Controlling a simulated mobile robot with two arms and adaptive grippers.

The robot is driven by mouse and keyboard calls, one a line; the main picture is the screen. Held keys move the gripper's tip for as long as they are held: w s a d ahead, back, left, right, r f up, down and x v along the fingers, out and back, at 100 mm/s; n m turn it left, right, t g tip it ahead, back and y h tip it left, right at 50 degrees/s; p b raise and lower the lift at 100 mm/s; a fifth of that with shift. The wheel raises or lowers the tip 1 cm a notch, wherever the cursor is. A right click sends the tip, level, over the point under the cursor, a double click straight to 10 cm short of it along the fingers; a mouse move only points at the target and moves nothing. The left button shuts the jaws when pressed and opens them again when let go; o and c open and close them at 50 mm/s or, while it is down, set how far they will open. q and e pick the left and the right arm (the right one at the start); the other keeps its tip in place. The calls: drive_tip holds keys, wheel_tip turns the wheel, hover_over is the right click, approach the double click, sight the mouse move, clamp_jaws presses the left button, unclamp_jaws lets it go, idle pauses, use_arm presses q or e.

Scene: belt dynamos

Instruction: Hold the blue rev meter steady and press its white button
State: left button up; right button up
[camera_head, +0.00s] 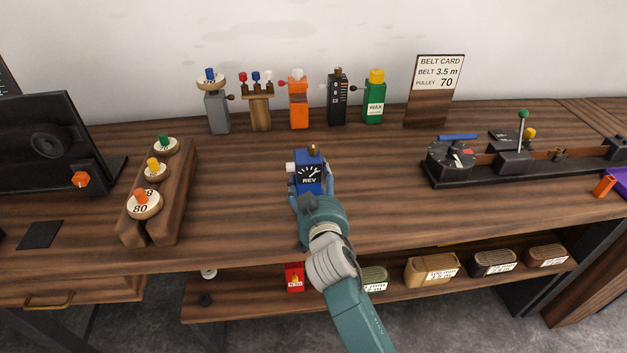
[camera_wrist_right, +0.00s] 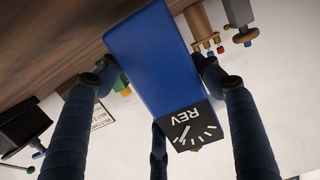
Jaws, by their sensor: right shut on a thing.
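The blue rev meter (camera_head: 312,186) is upright over the middle of the bench in the head view, its dark dial marked REV facing me. A white button (camera_head: 290,168) sticks out from its left side, and a small brown tip shows on its top. My right gripper (camera_head: 310,193) is shut on the rev meter, with blue fingers along both sides. In the right wrist view the blue body (camera_wrist_right: 150,60) is between the dark fingers of my right gripper (camera_wrist_right: 160,90); the white button is not clear there. My left gripper is not in view.
Behind stand a grey tool (camera_head: 217,112), an orange one (camera_head: 298,104), a black one (camera_head: 337,100) and a green wax bottle (camera_head: 374,100). A wooden pulley rack (camera_head: 180,200) is to the left, a dark belt device (camera_head: 480,175) to the right. Bench around the meter is clear.

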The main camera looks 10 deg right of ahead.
use_arm(q)
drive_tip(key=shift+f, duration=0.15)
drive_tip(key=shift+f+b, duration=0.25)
drive_tip(key=shift+b, duration=0.2)
use_arm(e)
drive_tip(key=shift+f, duration=0.3)
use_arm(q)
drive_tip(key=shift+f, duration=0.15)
use_arm(e)
drive_tip(key=shift+f, duration=0.2)
idle(0.5)
drive_tip(key=shift+f, duration=0.15)
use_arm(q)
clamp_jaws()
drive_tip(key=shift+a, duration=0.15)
use_arm(e)
drive_tip(key=shift+s+f, duration=0.1)
idle(1.0)
